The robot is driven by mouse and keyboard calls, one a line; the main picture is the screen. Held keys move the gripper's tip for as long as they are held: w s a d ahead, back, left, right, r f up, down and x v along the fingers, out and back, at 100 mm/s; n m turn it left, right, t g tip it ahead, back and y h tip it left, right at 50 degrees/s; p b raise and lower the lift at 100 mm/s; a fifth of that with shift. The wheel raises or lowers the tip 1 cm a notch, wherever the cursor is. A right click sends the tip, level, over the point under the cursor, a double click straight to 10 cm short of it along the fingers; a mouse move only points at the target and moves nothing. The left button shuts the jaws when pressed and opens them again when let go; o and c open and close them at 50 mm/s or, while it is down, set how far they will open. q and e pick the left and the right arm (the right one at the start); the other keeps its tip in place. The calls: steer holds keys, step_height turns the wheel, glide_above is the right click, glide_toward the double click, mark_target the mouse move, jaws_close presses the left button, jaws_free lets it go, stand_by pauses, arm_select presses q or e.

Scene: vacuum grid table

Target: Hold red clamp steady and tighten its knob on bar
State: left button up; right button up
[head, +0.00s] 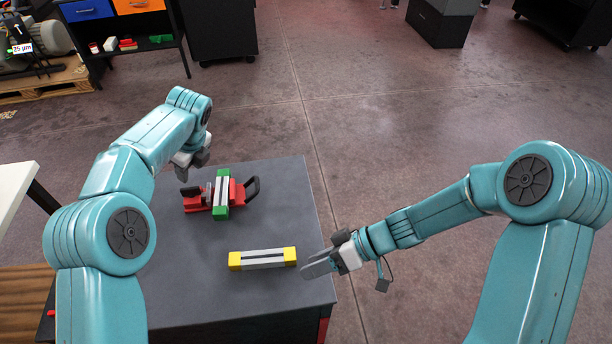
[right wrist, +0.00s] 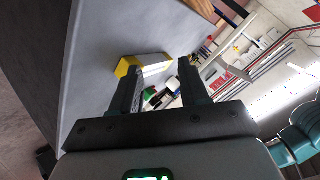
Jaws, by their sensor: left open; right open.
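The red clamp (head: 194,199) lies on the grey table, with a black knob or handle (head: 251,188) at its right end. A bar with green ends (head: 221,193) lies across the clamp's middle; I cannot tell how the clamp grips it. A second bar with yellow ends (head: 262,259) lies nearer the table's front. It also shows in the right wrist view (right wrist: 153,64), beyond the fingers. My left gripper (head: 187,170) is open above the table, just behind the clamp's left end. My right gripper (head: 308,267) is open and empty at the table's right edge, beside the yellow-ended bar.
The grey table (head: 190,290) is clear between the two bars and along its front. A white table (head: 14,190) stands at the left. A shelf with orange and blue bins (head: 135,5) stands behind on the left. Open floor lies to the right.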

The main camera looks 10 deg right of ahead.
mark_target(257, 184)
steer(key=w+m, duration=0.1)
steer(key=w, duration=0.2)
steer(key=w+r+m+t, duration=0.1)
steer(key=w+m, duration=0.1)
steer(key=w, duration=0.2)
steer(key=w+d+m+t, duration=0.1)
steer(key=w+m, duration=0.1)
steer(key=w, duration=0.1)
steer(key=shift+w+r+h, duration=0.2)
steer(key=shift+w+h, duration=0.1)
steer(key=shift+w, duration=0.1)
steer(key=w+r+m+t, duration=0.3)
steer(key=w+r+m, duration=0.15)
steer(key=w, duration=0.55)
steer(key=shift+m, duration=0.55)
steer(key=x, duration=0.5)
steer(key=f+x, duration=0.1)
steer(key=x, duration=1)
steer(key=shift+s+d+f, duration=0.25)
steer(key=shift+s, duration=0.05)
